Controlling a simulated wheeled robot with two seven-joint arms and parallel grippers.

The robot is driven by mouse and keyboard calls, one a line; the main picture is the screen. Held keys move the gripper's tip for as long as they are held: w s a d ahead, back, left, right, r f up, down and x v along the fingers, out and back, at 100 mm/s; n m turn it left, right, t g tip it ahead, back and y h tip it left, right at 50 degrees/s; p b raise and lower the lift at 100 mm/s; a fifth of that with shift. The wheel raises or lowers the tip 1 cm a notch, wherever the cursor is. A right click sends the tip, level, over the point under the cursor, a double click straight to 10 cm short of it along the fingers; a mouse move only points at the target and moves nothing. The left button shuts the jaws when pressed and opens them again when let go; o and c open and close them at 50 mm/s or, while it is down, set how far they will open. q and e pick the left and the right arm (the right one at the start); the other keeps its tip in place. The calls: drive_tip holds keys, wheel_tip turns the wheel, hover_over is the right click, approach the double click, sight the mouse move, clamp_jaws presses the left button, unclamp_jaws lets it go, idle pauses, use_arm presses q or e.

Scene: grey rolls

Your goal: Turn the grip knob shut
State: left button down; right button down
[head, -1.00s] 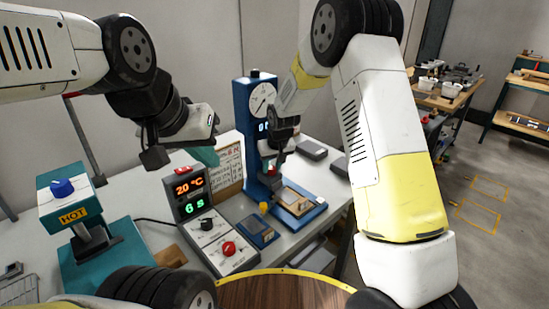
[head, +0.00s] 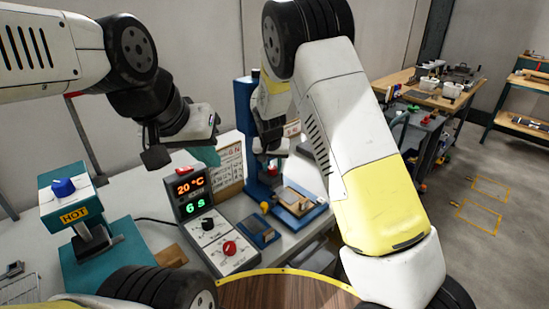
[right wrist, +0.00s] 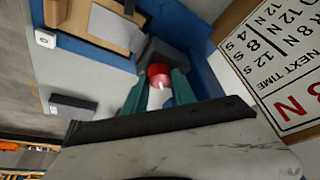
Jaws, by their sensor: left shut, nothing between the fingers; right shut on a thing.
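The red grip knob (right wrist: 159,76) sits between the teal fingers of my right gripper (right wrist: 158,90) in the right wrist view. The fingers are shut on its sides. In the head view the knob (head: 272,170) shows small, low on the blue test stand (head: 242,120), just under my right gripper (head: 271,155). My right arm hides the stand's upper part and its gauge. My left gripper (head: 206,156) is shut and empty, raised over the bench behind the control box, away from the knob. The knob's turn angle cannot be told.
A control box (head: 192,192) reading 20 °C and 6 s, with a black and a red dial, stands left of the blue stand. A printed chart (head: 229,165) is behind it. A teal device marked HOT (head: 73,215) stands far left. A yellow-edged round wooden top (head: 280,292) is in front.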

drive_tip(key=c, duration=1)
unclamp_jaws()
drive_tip(key=v, duration=0.6)
drive_tip(key=shift+r, duration=0.2)
drive_tip(key=shift+s+r, duration=0.35)
drive_tip(key=shift+r, duration=0.3)
